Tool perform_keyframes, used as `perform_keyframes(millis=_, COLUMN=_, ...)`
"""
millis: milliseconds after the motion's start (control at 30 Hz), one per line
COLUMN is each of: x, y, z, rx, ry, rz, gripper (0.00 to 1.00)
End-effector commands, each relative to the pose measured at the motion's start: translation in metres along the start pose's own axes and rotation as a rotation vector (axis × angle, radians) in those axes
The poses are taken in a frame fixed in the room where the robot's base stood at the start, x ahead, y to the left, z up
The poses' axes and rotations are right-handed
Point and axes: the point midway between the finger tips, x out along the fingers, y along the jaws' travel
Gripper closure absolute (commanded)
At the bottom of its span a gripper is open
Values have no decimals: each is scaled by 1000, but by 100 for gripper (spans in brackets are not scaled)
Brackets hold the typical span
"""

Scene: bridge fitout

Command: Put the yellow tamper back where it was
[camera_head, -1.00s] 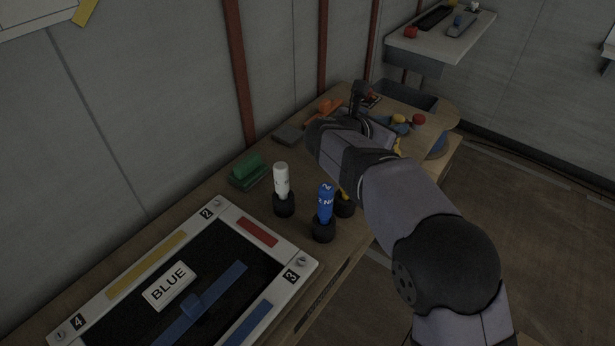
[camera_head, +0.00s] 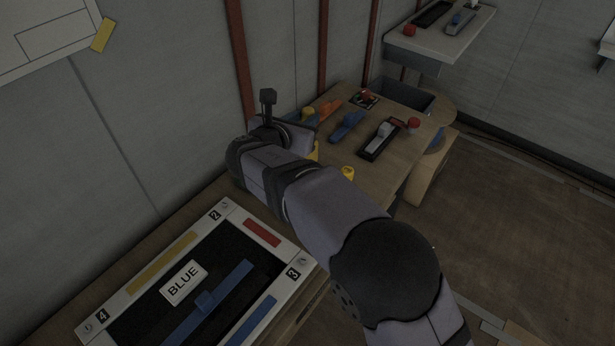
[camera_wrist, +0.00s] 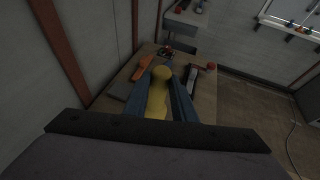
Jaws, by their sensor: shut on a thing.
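The yellow tamper (camera_wrist: 157,98) is between the two blue fingers of my gripper (camera_wrist: 162,93) in the wrist view, its rounded knob pointing away from the camera. My gripper is shut on it. In the head view, the gripper is mostly hidden behind my wrist; a yellow knob (camera_head: 308,113) shows between bits of blue finger. The tamper is held over the wooden bench (camera_head: 376,180), near the wall. I cannot tell its height above the bench.
An orange tool (camera_head: 330,108), a blue tool (camera_head: 347,125), a dark tray (camera_head: 372,152) and a red knob (camera_head: 414,123) lie at the far end. A yellow-topped item (camera_head: 347,173) stands near the arm. The framed board (camera_head: 150,262) with a BLUE card (camera_head: 183,283) is in front.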

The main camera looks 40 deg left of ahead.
Motion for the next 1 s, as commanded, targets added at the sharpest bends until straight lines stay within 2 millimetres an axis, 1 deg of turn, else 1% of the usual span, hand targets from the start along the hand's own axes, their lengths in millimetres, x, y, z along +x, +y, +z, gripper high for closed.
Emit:
perform_keyframes(millis=67, x=2, y=0, z=-5, rx=-3, ry=-1, rz=-1, gripper=100)
perform_keyframes(millis=300, x=16, y=0, z=-38, rx=-5, ry=0, rz=-1, gripper=100)
perform_keyframes(millis=400, x=20, y=0, z=-48, rx=-3, ry=-1, rz=0, gripper=100)
perform_keyframes(millis=500, x=23, y=0, z=-54, rx=0, ry=-2, rz=0, gripper=100)
perform_keyframes(millis=700, x=24, y=0, z=-58, rx=0, ry=-2, rz=-1, gripper=100)
perform_keyframes(millis=1000, x=36, y=0, z=-87, rx=-2, ry=-1, rz=-1, gripper=100)
